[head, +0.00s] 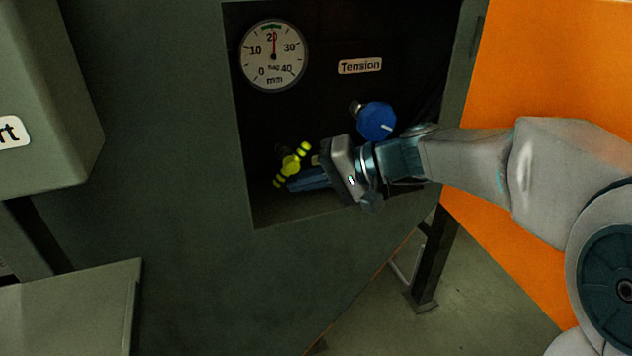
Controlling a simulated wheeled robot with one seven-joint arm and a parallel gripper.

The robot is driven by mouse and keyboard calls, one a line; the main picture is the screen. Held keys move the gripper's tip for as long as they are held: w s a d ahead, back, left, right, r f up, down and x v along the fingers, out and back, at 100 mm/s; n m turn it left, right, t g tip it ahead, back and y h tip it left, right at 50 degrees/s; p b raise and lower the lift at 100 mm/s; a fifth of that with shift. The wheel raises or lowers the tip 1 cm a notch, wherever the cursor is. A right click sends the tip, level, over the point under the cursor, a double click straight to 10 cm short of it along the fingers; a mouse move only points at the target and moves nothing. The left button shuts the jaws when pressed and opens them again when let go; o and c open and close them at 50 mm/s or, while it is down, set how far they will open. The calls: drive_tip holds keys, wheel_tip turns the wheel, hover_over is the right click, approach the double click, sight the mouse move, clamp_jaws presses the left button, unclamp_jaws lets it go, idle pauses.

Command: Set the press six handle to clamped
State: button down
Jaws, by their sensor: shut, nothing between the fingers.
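My gripper (318,168) reaches from the right into a dark recess in a grey-green machine body. It is shut, with nothing seen between its fingers. Its fingertips are close to a yellow-green part with dark bands (292,165), which slants up to the right. A blue bar (308,182) lies just below the fingers, partly behind my gripper. I cannot tell whether the gripper touches either one. No label names the handle or shows a clamped mark.
A blue knob (377,121) sits just above my wrist, under a "Tension" label (360,66). A round mm dial (273,56) reads about 20. The recess edge (246,140) is left of the fingers. An orange panel (540,70) stands right; a grey box (45,95) stands left.

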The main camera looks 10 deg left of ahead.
idle(0.4)
drive_tip(key=shift+d, duration=0.1)
drive_tip(key=p+v, duration=0.1)
drive_tip(key=v, duration=0.6)
drive_tip(key=shift+d+r, duration=0.2)
drive_tip(key=shift+d, duration=0.05)
drive_tip(key=shift+w, duration=0.1)
